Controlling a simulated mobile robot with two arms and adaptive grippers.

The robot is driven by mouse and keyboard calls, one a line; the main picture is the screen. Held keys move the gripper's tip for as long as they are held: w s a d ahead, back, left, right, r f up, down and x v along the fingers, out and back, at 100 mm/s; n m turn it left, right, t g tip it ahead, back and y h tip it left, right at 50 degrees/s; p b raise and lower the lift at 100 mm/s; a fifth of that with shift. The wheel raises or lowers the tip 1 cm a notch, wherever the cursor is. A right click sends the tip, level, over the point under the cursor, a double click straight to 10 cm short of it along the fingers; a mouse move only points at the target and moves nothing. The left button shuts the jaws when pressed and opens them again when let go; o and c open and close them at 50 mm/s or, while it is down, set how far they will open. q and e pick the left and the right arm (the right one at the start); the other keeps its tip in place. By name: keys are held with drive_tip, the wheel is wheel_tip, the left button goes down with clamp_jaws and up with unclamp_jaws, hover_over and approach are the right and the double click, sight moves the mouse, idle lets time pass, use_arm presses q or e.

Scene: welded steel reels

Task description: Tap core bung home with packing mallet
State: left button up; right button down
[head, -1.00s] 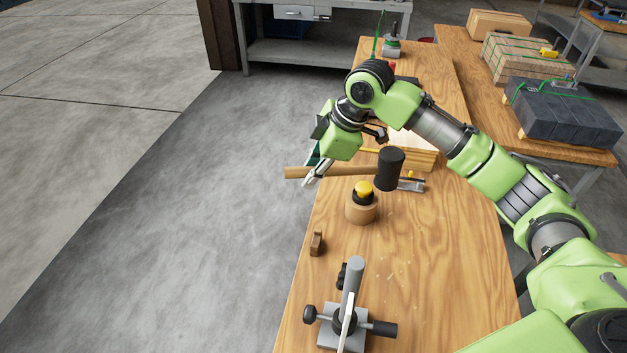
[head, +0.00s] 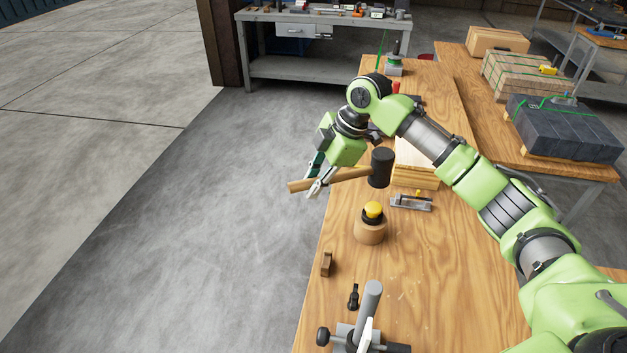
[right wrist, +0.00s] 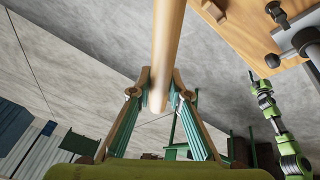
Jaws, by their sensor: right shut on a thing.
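My right gripper (head: 318,187) is shut on the wooden handle of the packing mallet (head: 345,175), near its free end. The black mallet head (head: 381,168) is held up in the air, slightly tilted, apart from the bung in the picture. The yellow-topped bung (head: 373,209) sits in a dark ring on the brown core (head: 370,232), which stands upright on the bench. How deep the bung sits is hard to tell. In the right wrist view the handle (right wrist: 167,50) runs between the right gripper's fingers (right wrist: 158,95). My left gripper cannot be made out.
The wooden bench (head: 430,290) carries a small brown block (head: 326,264), a metal fixture (head: 368,310) in front, a metal tool (head: 410,202) and a stack of boards (head: 415,178) behind the core. Dark strapped blocks (head: 565,128) lie on the right table.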

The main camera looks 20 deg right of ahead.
drive_tip(key=shift+f+b, duration=0.9)
drive_tip(key=shift+f, duration=2.55)
wheel_tip(320, 180, up, 6)
drive_tip(key=p, duration=0.5)
drive_tip(key=shift+f, duration=0.3)
drive_tip(key=shift+f, duration=0.45)
wheel_tip(320, 180, down, 6)
drive_tip(key=shift+r+p, duration=2.3)
drive_tip(key=shift+r, duration=2.3)
